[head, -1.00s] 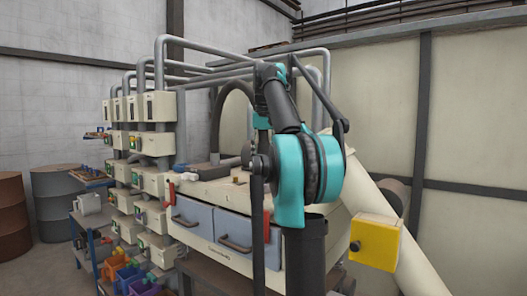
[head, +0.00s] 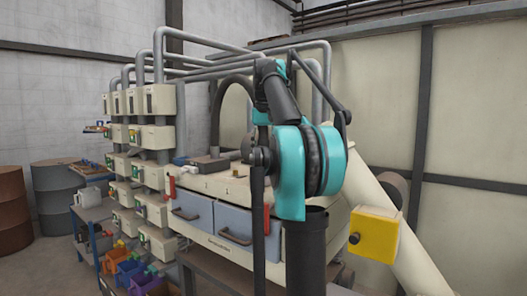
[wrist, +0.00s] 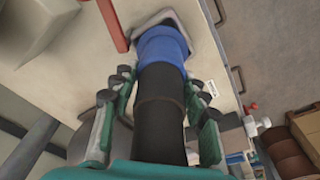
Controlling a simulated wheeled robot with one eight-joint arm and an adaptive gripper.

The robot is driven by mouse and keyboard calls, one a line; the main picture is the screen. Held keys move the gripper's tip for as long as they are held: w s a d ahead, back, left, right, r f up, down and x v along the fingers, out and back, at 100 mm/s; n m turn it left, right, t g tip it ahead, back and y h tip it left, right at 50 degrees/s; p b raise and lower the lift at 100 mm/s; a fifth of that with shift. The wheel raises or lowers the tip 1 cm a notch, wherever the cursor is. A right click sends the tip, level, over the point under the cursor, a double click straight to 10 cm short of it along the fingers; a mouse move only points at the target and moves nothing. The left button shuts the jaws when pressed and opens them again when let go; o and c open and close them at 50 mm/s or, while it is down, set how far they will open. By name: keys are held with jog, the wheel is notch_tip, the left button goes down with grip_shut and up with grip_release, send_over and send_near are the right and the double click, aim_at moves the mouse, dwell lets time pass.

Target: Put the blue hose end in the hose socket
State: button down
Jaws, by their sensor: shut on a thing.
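The blue hose end (wrist: 163,43) is in the upper middle of the wrist view, on the tip of a thick black hose (wrist: 160,115). My gripper (wrist: 160,88) is shut around the black hose just behind the blue end, with a green-and-grey finger on each side. The pale, square-rimmed hose socket (wrist: 170,15) sits on a cream panel directly ahead of the blue end. The blue end's front overlaps the socket opening; I cannot tell how deep it is. In the head view my arm hides the gripper, hose end and socket.
A red bar (wrist: 113,25) runs along the panel left of the socket. In the head view the cream machine (head: 205,185) has blue-grey drawers (head: 235,222). A yellow box (head: 374,236) stands right of my arm. Drums (head: 55,190) and coloured bins (head: 130,272) are at left.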

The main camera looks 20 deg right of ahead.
jog(key=shift+f, duration=0.15)
jog(key=c, duration=0.7)
grip_release()
